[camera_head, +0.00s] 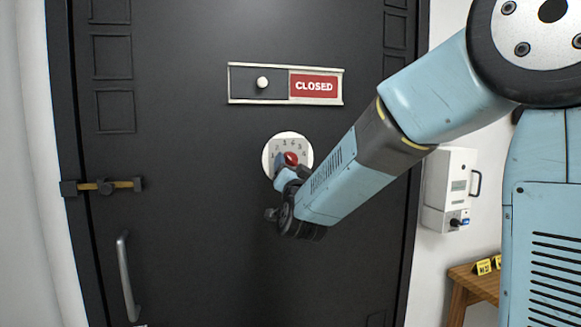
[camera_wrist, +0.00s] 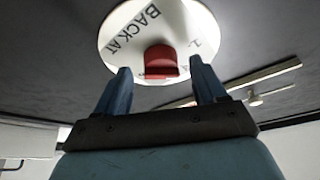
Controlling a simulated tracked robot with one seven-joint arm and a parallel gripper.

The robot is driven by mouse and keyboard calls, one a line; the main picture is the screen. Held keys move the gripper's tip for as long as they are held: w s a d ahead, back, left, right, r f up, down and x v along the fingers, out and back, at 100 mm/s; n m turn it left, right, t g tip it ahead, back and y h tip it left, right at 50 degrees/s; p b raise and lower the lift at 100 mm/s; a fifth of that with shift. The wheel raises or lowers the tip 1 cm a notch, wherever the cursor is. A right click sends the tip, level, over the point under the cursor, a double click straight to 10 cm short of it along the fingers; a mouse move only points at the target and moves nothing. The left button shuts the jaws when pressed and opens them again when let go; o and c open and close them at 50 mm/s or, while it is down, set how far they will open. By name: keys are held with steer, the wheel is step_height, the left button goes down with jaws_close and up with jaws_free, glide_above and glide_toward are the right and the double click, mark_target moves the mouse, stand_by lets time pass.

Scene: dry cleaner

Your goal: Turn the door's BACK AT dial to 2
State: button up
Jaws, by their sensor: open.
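The BACK AT dial is a round white plate (camera_head: 304,147) with dark numbers and a red knob (camera_head: 291,158), on the dark door (camera_head: 190,200) below the sign. My gripper (camera_head: 286,172) is at the lower part of the dial and hides some of its numbers. In the wrist view the white plate (camera_wrist: 122,38) shows the words BACK AT, and the red knob (camera_wrist: 160,62) lies ahead of and between the fingertips. My gripper (camera_wrist: 160,75) is open there, with a blue finger on each side and nothing held. Which number the knob points to cannot be told.
A sliding sign (camera_head: 315,86) reading CLOSED, with a white knob (camera_head: 262,82), is above the dial. A brass latch (camera_head: 105,186) and a handle (camera_head: 127,278) are at the door's left. A white box (camera_head: 447,190) hangs right of the door, above a wooden table (camera_head: 474,283).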

steer(key=a+v, duration=0.1)
steer(key=v, duration=1.1)
steer(key=shift+s+d+f, duration=0.15)
steer(key=shift+d, duration=0.4)
steer(key=s+d+f+n+g, duration=0.2)
steer(key=s+d+f+g, duration=0.2)
steer(key=s+d+g, duration=0.4)
steer(key=s+d+f+n+g+h, duration=0.1)
steer(key=s+d+f+n+g, duration=0.2)
steer(key=s+d+g, duration=0.5)
steer(key=s+d+f, duration=0.1)
steer(key=s+d, duration=0.2)
steer(key=s, duration=0.2)
steer(key=shift+d+f+n+h, duration=0.3)
steer(key=shift+d+f, duration=0.05)
steer(key=shift+d, duration=0.05)
